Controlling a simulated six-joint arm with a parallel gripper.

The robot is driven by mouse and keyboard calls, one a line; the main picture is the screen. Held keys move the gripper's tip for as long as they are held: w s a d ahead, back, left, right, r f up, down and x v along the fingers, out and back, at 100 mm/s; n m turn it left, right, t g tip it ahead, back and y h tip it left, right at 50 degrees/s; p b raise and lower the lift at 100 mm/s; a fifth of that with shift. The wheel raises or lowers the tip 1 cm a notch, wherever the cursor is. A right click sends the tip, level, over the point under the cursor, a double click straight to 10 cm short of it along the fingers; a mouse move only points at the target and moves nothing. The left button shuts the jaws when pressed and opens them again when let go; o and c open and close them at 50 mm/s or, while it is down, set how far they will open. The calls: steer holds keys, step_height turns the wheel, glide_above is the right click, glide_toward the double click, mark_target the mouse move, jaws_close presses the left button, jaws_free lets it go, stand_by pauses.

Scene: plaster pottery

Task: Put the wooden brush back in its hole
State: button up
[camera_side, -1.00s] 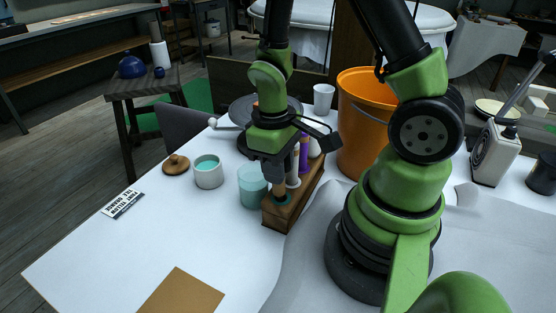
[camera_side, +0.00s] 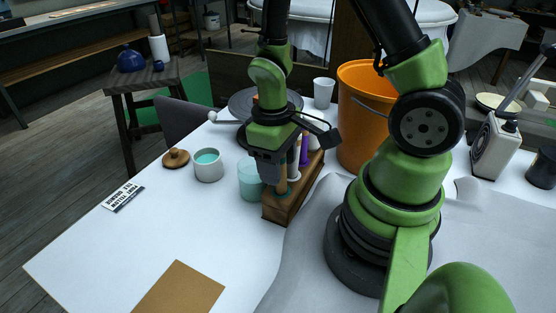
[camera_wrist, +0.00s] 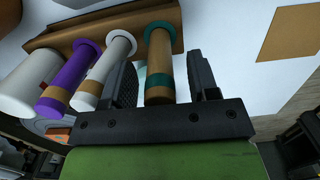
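The wooden brush (camera_wrist: 159,58) is tan with teal bands and stands in the near end of the wooden rack (camera_wrist: 67,38). Its upper teal collar in the wrist view is at the rack face, level with the collars of its neighbours. In the side view the brush (camera_side: 282,182) is upright at the rack's (camera_side: 290,207) front end. My gripper (camera_wrist: 165,78) has one finger on each side of the handle, with a visible gap on both sides. In the side view my gripper (camera_side: 270,172) is over the rack's near end. The hole itself is hidden.
A white tool (camera_wrist: 106,72), a purple tool (camera_wrist: 70,77) and a larger white one (camera_wrist: 28,82) stand in the same rack. A teal glass (camera_side: 250,182) is close to its left. An orange bucket (camera_side: 362,112) stands behind right.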

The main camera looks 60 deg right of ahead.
steer(key=r, duration=1)
steer(key=shift+w, duration=0.4)
steer(key=s+a+r+m+t+y, duration=0.1)
steer(key=s+a+r+m+t, duration=0.1)
steer(key=r, duration=0.4)
steer(key=s+a+r+m+t+y, duration=0.1)
steer(key=s+a+r+m+t, duration=0.1)
steer(key=s+r+t, duration=0.2)
step_height(320, 180, up, 2)
steer(key=shift+s+a+t, duration=0.15)
steer(key=shift+a+t, duration=0.2)
steer(key=shift+t, duration=0.65)
